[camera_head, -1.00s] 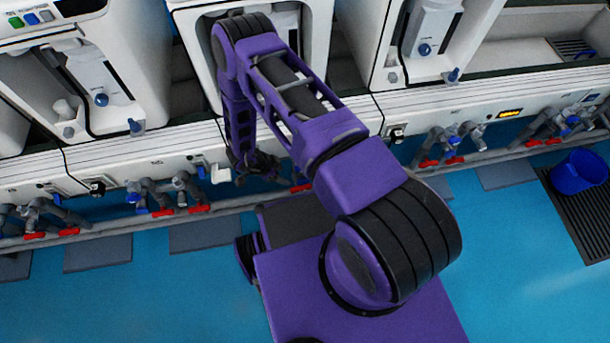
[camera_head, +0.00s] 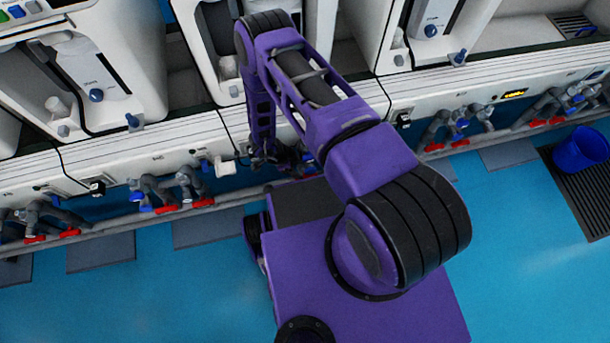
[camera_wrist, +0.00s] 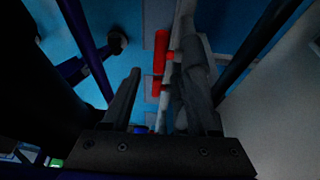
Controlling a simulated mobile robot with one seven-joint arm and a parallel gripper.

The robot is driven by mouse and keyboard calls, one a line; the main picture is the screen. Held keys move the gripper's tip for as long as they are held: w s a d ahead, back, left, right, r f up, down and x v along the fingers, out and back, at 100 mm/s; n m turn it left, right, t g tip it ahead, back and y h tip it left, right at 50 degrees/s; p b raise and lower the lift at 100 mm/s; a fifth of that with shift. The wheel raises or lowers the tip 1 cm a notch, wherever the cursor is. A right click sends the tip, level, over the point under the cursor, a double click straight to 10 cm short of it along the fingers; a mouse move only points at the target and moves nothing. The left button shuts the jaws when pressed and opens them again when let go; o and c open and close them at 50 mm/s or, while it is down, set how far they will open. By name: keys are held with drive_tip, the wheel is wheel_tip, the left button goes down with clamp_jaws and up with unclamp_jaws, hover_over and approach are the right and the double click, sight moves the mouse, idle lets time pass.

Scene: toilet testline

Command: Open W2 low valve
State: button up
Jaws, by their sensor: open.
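Red valve handles sit on the grey pipework below the white units; the labels are too small to read, so I cannot tell which one is W2 low. My gripper (camera_head: 284,160) is down at the pipes below the middle unit, partly hidden by my arm. In the wrist view my gripper (camera_wrist: 163,80) is open, with two dark fingers apart. A red handle (camera_wrist: 160,52) shows ahead, in the gap between the fingertips, apart from them as far as I can see.
To the left are more valves with red handles (camera_head: 167,209) and blue parts. More red handles (camera_head: 434,147) are on the right. A white box (camera_head: 225,168) sticks out left of my gripper. A blue bucket (camera_head: 580,150) stands on a floor grate at the right.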

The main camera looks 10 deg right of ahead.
sight(305, 175)
drive_tip(key=b+x, duration=0.1)
drive_tip(key=x, duration=0.7)
drive_tip(key=shift+c, duration=0.3)
clamp_jaws()
